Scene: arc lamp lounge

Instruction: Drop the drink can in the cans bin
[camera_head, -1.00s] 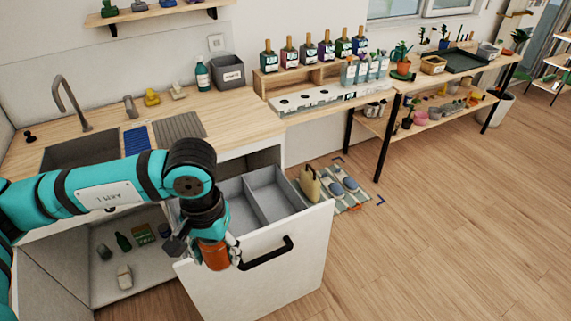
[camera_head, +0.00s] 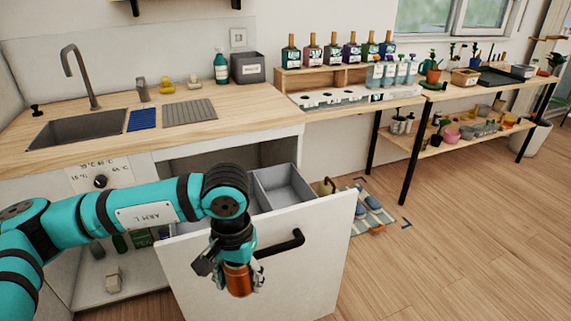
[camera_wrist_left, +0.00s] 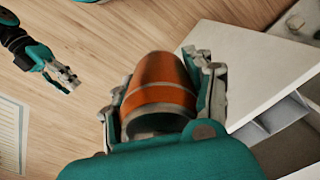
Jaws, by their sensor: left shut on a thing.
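The drink can (camera_head: 238,280) is orange-copper with a paler band. My left gripper (camera_head: 238,268) is shut around it, in front of the open drawer's white front panel (camera_head: 310,285), just left of its black handle (camera_head: 281,244). In the left wrist view the can (camera_wrist_left: 160,88) sits between the fingers of the left gripper (camera_wrist_left: 163,92). The pulled-out drawer holds grey bins (camera_head: 284,186); my arm hides part of them, and no label on them is readable. My right gripper (camera_wrist_left: 64,76) shows small in the left wrist view; its jaw state is unclear.
An open cabinet left of the drawer holds a green bottle (camera_head: 120,243) and a pale object (camera_head: 113,280). The counter has a sink (camera_head: 78,128) and a dark grey container (camera_head: 247,67). A mat with slippers (camera_head: 372,205) lies beyond the drawer. Floor at right is clear.

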